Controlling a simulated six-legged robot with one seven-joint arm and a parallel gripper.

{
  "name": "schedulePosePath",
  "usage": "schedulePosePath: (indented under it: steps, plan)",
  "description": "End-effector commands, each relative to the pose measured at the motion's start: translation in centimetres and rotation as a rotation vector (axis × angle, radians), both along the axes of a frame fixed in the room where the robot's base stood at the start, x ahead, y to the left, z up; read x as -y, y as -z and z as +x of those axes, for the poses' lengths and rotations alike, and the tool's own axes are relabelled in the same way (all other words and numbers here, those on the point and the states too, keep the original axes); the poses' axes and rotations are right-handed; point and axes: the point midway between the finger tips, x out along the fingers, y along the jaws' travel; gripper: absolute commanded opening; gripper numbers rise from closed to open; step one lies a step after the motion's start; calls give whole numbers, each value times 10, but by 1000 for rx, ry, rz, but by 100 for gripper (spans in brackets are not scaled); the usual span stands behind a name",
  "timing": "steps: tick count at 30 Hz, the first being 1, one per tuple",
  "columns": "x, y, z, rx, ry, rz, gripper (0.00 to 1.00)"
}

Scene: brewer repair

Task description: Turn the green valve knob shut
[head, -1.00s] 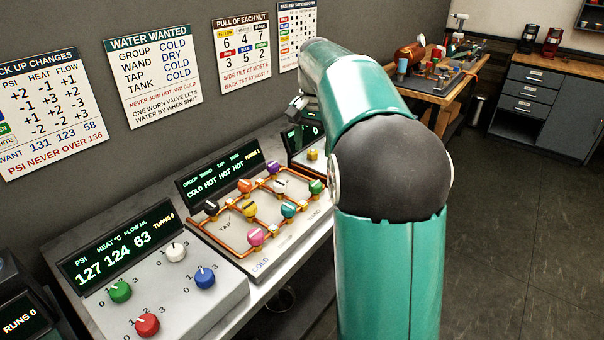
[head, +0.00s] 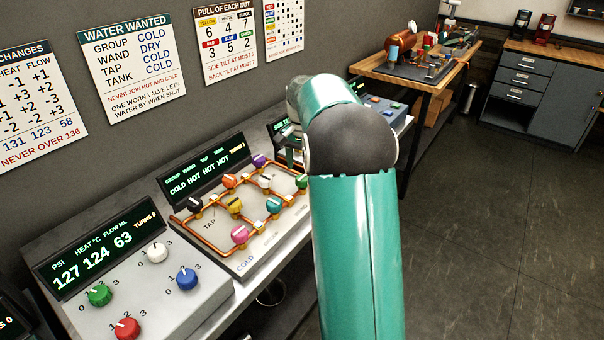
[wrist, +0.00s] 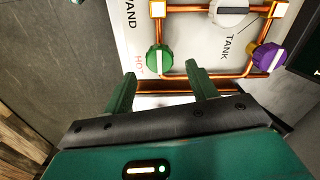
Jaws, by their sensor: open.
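The green valve knob (wrist: 160,58) sits on copper piping near the letters HOT and WAND in the wrist view. It also shows at the right edge of the valve panel in the head view (head: 302,181), close beside my arm. My gripper (wrist: 160,77) is open and empty. Its two green fingers point toward the knob, one to each side of it in the picture, with their tips short of it. In the head view, my arm hides most of the gripper.
A white knob (wrist: 232,12) and a purple knob (wrist: 267,57) are near the green one. Several other valve knobs share the panel (head: 262,232). A second panel (head: 190,312) holds green, white, blue and red dials. Open floor lies to the right.

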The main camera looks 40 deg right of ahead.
Motion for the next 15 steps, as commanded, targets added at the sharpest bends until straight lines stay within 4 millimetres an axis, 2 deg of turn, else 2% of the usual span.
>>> schedulePosePath:
  steps: [1, 6, 15]
  plan:
    - [0, 10, 0, -3, 0, 2, 57]
    - [0, 31, 1, -1, -2, 1, 57]
    - [1, 39, 3, 0, -2, 0, 57]
